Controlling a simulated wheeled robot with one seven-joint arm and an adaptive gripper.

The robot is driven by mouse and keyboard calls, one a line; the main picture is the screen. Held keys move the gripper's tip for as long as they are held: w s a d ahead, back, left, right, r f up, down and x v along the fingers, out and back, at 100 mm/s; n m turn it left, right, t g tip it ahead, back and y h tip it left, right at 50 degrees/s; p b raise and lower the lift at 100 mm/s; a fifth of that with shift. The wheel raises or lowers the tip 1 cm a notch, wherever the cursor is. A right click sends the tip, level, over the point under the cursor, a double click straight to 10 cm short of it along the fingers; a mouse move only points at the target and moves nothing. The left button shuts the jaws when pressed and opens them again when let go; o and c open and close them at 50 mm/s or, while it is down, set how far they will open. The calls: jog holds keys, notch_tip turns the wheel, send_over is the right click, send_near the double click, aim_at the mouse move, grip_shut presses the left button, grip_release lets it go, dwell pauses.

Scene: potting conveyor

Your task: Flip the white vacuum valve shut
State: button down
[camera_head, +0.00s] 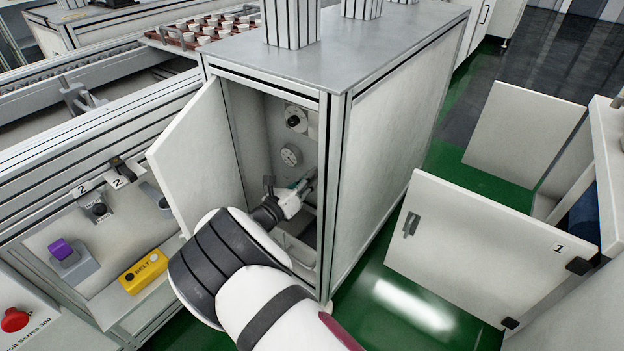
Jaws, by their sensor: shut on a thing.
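My gripper (300,189) reaches into the open cabinet (257,130) from the front. Its jaws are shut on a small part low inside, below the round gauge (291,155). That part appears to be the white vacuum valve, but it is mostly hidden by the gripper, and its handle angle cannot be made out. A black knob (296,118) on a pale plate sits above the gauge. My forearm covers the lower front of the cabinet.
The cabinet's door (197,155) stands open to the left, close beside my wrist. At left are a yellow BELT box (143,271), a purple switch (61,249) and a red button (14,320). An open door marked 1 (490,250) stands at right. Green floor is between.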

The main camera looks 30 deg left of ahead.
jog(key=shift+a+f+n+b, duration=0.5)
jog(key=shift+f+n, duration=0.25)
jog(key=shift+n, duration=1.45)
jog(key=shift+a+f+n+b, duration=0.5)
jog(key=shift+f+n, duration=0.3)
jog(key=shift+n, duration=1.4)
jog(key=shift+a+f+n+b, duration=0.4)
jog(key=shift+f+n+b, duration=0.25)
jog(key=shift+n, duration=1.55)
jog(key=shift+f, duration=0.15)
jog(key=c, duration=1.6)
grip_release()
notch_tip(320, 180, up, 10)
